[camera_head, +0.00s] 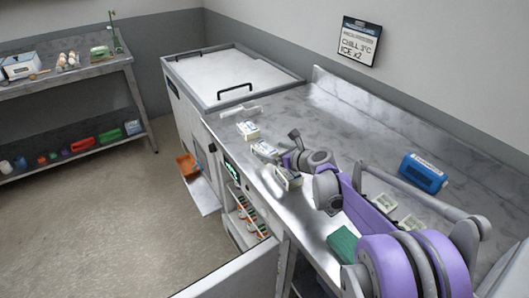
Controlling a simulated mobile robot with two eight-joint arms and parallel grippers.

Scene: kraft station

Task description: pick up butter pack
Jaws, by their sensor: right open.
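Several small pale packs with dark printing lie along the front of the steel counter (325,100). One pack (248,130) is near the chest lid, a second pack (264,150) lies closer, and a third pack (286,179) is by the front edge. I cannot tell from the labels which is butter. My right gripper (288,164) is open, between the second and third packs and very close to them. My purple arm covers part of this area, and contact with a pack cannot be told. My left gripper is out of view.
A blue pack (423,172), two pale packs (384,203) (411,222) and a green block (343,243) are around my arm. A chest with a lid handle (235,88) adjoins the counter. An open door (235,275) juts out below. A stocked shelf table (75,75) stands left.

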